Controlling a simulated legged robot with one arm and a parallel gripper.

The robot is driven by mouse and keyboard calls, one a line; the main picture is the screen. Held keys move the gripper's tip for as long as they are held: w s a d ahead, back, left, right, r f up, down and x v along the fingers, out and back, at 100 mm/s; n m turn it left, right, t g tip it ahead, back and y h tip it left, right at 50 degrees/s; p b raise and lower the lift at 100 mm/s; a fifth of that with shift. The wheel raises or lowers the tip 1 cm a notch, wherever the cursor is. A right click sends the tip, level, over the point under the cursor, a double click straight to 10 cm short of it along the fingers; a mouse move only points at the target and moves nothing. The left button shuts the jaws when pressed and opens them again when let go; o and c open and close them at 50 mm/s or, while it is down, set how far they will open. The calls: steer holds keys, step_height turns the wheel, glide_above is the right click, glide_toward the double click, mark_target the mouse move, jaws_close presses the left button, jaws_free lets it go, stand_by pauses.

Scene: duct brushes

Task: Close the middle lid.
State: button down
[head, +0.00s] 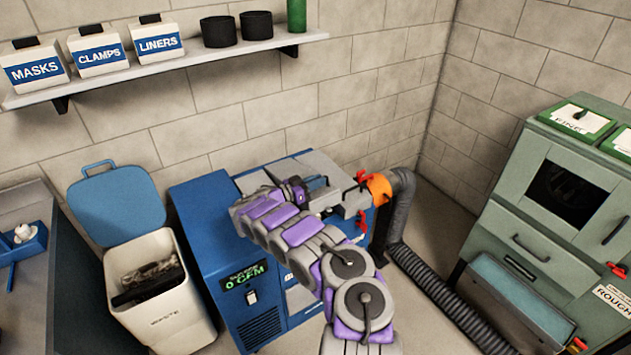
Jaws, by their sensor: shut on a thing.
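A blue machine (198,215) with a green "0 CFM" display stands against the back wall in the head view. Grey lid-like parts (318,162) with red latches (361,178) lie across its top. My purple and grey arm reaches over the machine and covers much of this top. My gripper (318,187) is at these grey parts and is shut on one of them, which looks like the middle lid (347,199). The jaw tips are small and partly hidden. I cannot tell the lid's exact angle.
A white waste bin (165,305) with its blue lid (118,205) raised stands left of the machine. An orange collar (378,188) joins a grey hose (440,300) on the right. A green cabinet (545,225) stands at the far right. A shelf (165,68) hangs above.

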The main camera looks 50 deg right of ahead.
steer(key=c, duration=1.5)
jaws_free()
steer(key=o, duration=0.3)
steer(key=shift+w+d+f, duration=0.1)
steer(key=shift+d, duration=0.1)
steer(key=shift+o, duration=0.2)
steer(key=p+v, duration=0.2)
steer(key=v, duration=1.5)
steer(key=shift+a+f, duration=0.15)
steer(key=shift+f, duration=0.05)
